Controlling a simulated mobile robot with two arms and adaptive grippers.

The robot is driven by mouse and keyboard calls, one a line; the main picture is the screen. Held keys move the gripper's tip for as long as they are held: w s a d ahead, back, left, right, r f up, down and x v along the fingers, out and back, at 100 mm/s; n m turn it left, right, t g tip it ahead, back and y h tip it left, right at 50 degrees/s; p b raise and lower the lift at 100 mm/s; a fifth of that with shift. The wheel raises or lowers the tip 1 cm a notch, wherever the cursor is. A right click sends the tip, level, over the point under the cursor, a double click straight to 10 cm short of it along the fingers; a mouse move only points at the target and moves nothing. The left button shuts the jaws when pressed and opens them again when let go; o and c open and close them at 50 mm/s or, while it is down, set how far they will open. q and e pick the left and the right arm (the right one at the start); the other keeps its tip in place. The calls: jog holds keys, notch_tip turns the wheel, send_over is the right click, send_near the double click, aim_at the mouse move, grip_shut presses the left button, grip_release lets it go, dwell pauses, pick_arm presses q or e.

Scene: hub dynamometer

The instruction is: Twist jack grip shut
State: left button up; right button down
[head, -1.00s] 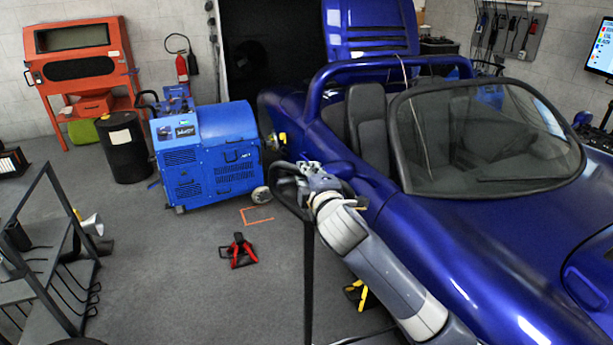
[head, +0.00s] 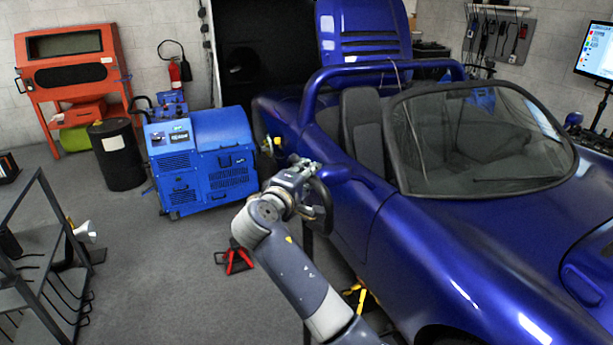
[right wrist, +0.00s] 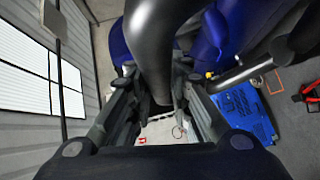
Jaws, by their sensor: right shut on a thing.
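The jack grip (head: 326,208) is a black loop on top of a thin dark upright post (head: 307,248), beside the blue car's flank. My right gripper (head: 303,173) is shut on the loop's upper part in the head view. In the right wrist view the grip (right wrist: 158,60) is a thick dark curved tube running down between the two fingers of the gripper (right wrist: 160,100). The post's lower part is hidden behind my right arm. My left gripper is in no view.
The blue car (head: 420,235) stands close on the right. A blue dynamometer unit (head: 205,165) is behind and left. A red jack stand (head: 238,258) is on the floor, partly behind my arm. A dark rack (head: 45,245) stands at the left, with open floor between.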

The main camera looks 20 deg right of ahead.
dwell(0.4)
jog(key=c, duration=1.5)
grip_release()
jog(key=shift+d, duration=0.1)
jog(key=shift+o, duration=0.2)
jog(key=v, duration=1.2)
